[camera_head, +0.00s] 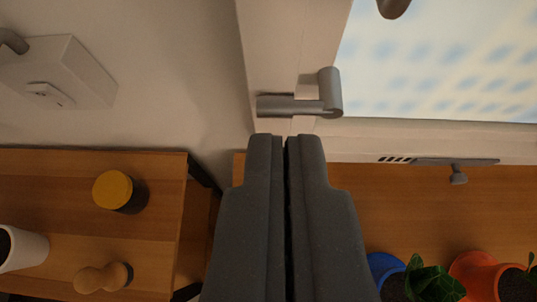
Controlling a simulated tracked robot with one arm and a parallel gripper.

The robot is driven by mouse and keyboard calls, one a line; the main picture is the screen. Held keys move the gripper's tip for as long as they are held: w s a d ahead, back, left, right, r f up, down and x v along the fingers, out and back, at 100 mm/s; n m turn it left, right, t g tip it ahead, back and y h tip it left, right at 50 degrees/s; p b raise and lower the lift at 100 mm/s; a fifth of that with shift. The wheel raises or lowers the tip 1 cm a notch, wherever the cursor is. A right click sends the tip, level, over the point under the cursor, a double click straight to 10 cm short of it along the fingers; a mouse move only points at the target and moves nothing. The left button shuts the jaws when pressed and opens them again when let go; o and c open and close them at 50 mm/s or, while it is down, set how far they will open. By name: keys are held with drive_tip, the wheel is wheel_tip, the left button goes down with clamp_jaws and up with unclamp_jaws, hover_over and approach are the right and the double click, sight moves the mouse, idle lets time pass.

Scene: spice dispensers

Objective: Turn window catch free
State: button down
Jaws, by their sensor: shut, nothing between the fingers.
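A grey window catch (305,104) is on the white window frame (285,50), near the frame's lower left corner. Its bar lies level and ends at the right in a thicker upright part. My gripper (286,140) is shut and empty, with its two dark fingers side by side. In the picture its tips are just below the catch's bar. I cannot tell whether they touch it.
A wooden shelf (60,190) at left holds a yellow-topped jar (113,190), a wooden knobbed object (103,278) and a white pot (22,248). A wooden sill (400,210) bears a blue pot (383,267) and an orange pot (478,272) with plants. A white box (60,75) is on the wall.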

drive_tip(key=x, duration=0.3)
drive_tip(key=p+x, duration=0.1)
drive_tip(key=x, duration=0.2)
drive_tip(key=f+x, duration=0.1)
drive_tip(key=x, duration=0.3)
drive_tip(key=shift+s+p, duration=0.25)
drive_tip(key=shift+p, duration=0.15)
drive_tip(key=f, duration=0.1)
drive_tip(key=w+f, duration=0.1)
drive_tip(key=f, duration=0.1)
drive_tip(key=shift+p, duration=0.3)
drive_tip(key=shift+f, duration=0.55)
drive_tip(key=shift+f, duration=0.1)
